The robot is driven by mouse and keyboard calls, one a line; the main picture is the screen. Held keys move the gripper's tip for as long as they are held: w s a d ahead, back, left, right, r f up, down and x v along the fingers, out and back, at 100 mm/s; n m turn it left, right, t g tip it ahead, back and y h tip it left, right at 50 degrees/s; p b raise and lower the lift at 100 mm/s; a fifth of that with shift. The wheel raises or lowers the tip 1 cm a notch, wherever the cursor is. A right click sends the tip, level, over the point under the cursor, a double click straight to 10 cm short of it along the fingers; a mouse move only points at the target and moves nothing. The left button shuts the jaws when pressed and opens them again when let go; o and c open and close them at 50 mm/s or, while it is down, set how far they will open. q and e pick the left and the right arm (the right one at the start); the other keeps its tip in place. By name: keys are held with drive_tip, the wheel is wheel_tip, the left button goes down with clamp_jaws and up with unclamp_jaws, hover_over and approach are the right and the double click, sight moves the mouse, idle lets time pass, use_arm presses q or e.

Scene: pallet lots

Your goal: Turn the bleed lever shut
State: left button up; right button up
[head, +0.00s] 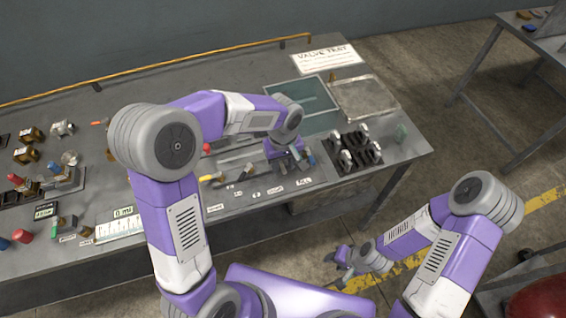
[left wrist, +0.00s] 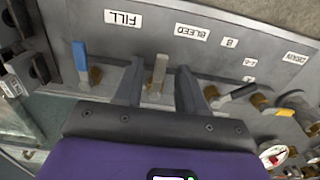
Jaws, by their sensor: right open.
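The bleed lever (left wrist: 159,68) has a pale grey-tan handle on a brass body and stands near the label BLEED (left wrist: 191,32), which reads upside down in the left wrist view. My left gripper (left wrist: 160,78) is open, with one finger on each side of this lever. Gaps show between lever and fingers. In the head view my left gripper (head: 287,163) is low over the panel at the bench's front edge and hides the lever. My right gripper (head: 343,262) is open and empty, away from the bench, over the floor.
A blue lever (left wrist: 80,58) stands left of the fingers, near the FILL label (left wrist: 122,18). A black-handled lever (left wrist: 236,94) stands close on the right, with a yellow handle (left wrist: 283,112) beyond. In the head view, a black rack (head: 352,162) sits right of my left gripper.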

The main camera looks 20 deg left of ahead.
use_arm(q)
clamp_jaws()
drive_tip(key=shift+a, duration=0.1)
drive_tip(key=m, duration=0.2)
drive_tip(key=a+m+p, duration=0.1)
drive_tip(key=shift+s+r+m, duration=0.1)
drive_tip(key=shift+s+m, duration=0.15)
drive_tip(key=shift+m, duration=0.15)
drive_tip(key=m, duration=0.1)
drive_tip(key=a+m+p, duration=0.1)
drive_tip(key=m, duration=0.1)
drive_tip(key=shift+a+m, duration=0.15)
drive_tip(key=shift+m, duration=0.15)
drive_tip(key=m, duration=0.1)
drive_tip(key=a+m+p, duration=0.1)
drive_tip(key=m, duration=0.1)
drive_tip(key=m+p, duration=0.1)
drive_tip(key=m, duration=0.1)
drive_tip(key=shift+w+a, duration=0.2)
drive_tip(key=shift+a, duration=0.2)
drive_tip(key=shift+w+a+m+p, duration=0.2)
drive_tip(key=shift+m+p, duration=0.25)
drive_tip(key=shift+m, duration=0.5)
drive_tip(key=shift+w+a+m+p, duration=0.25)
drive_tip(key=shift+m+p, duration=0.25)
drive_tip(key=shift+m, duration=0.4)
drive_tip(key=shift+w+a+m+p, duration=0.2)
drive_tip(key=shift+m+p, duration=0.25)
drive_tip(key=shift+m, duration=0.5)
